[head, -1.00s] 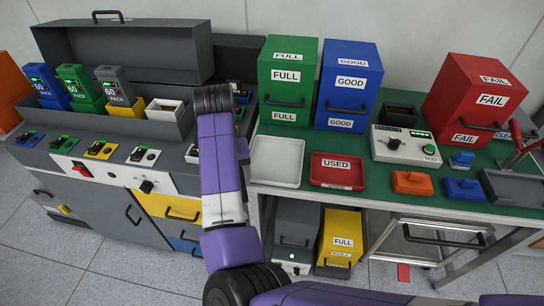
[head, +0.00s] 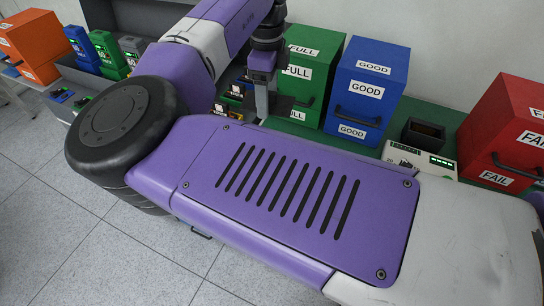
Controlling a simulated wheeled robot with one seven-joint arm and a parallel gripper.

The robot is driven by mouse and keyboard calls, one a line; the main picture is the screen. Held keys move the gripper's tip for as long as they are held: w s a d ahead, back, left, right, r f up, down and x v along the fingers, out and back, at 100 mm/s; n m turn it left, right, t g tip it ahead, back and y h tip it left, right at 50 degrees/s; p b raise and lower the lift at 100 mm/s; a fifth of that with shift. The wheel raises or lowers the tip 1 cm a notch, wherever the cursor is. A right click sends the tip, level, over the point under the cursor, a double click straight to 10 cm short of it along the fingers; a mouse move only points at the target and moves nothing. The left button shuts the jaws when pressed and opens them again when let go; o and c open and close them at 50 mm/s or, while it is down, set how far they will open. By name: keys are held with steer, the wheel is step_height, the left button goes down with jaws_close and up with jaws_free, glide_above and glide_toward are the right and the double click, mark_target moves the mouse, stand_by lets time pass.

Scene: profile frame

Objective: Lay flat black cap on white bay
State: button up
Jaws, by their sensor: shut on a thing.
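My gripper (head: 263,88) points down at the upper middle of the head view, in front of the green bin. It is shut on a dark piece (head: 282,104) that looks like the black cap, though it is small and partly merges with the dark fingers. Small bays with yellow and white parts (head: 236,91) show just left of the gripper, largely covered by my arm. I cannot make out which of them is the white bay, or whether the dark piece touches anything.
The green FULL bin (head: 304,60), blue GOOD bin (head: 368,90) and red FAIL bin (head: 505,130) stand along the wall. A black open box (head: 422,135) and white tester (head: 405,155) are nearby. Blue, green and grey packs (head: 103,50) stand at left. My arm hides most of the bench.

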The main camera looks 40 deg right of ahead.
steer(key=shift+s+d+m, duration=0.2)
steer(key=shift+s+m, duration=0.05)
steer(key=shift+m, duration=0.75)
step_height(320, 180, down, 20)
steer(key=shift+r+p, duration=0.2)
steer(key=shift+p, duration=0.7)
steer(key=shift+f, duration=0.1)
steer(key=shift+f, duration=0.1)
steer(key=o, duration=1.3)
steer(key=shift+o, duration=0.2)
